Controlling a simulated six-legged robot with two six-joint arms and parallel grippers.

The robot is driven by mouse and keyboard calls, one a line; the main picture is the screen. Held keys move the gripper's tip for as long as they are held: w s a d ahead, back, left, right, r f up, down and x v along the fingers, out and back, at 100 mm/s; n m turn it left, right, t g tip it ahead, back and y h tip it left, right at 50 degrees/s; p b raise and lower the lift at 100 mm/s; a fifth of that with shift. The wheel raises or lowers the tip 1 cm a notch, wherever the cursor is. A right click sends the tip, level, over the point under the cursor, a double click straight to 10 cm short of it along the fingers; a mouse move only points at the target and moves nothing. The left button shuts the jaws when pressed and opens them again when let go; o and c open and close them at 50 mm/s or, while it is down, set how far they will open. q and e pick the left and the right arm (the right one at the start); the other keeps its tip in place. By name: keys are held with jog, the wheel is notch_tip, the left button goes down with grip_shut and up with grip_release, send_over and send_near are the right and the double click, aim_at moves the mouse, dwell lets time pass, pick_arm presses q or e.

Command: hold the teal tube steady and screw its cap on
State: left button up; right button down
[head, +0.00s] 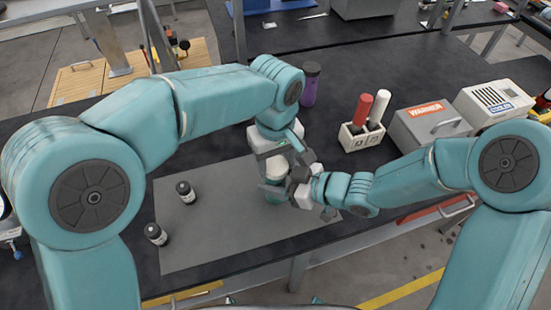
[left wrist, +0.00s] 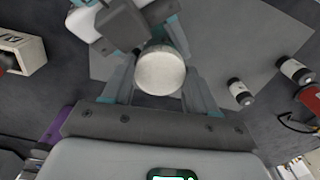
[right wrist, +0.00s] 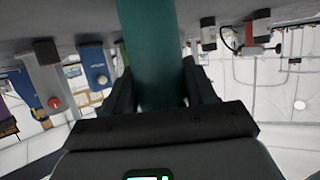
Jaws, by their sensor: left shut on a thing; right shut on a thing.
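The teal tube (right wrist: 150,60) stands between the fingers of my right gripper (right wrist: 158,90) in the right wrist view. That gripper (head: 296,188) is shut on it, low over the grey mat in the head view. The white round cap (left wrist: 160,70) shows from above in the left wrist view. It sits between the fingers of my left gripper (left wrist: 155,88), which is shut on it. In the head view my left gripper (head: 280,155) is just above the right one. The fingers hide much of the tube and the joint, so I cannot tell how far the cap is seated.
The grey mat (head: 215,235) lies under the grippers. Two dark jars (head: 185,192) (head: 155,234) stand on its left side. A purple bottle (head: 310,84) stands behind. A white holder (head: 360,138) with red and white sticks and a grey box (head: 430,125) stand to the right.

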pick_arm(q)
jog(key=o, duration=1.2)
jog(key=shift+c, duration=0.2)
jog(key=shift+r, duration=2.25)
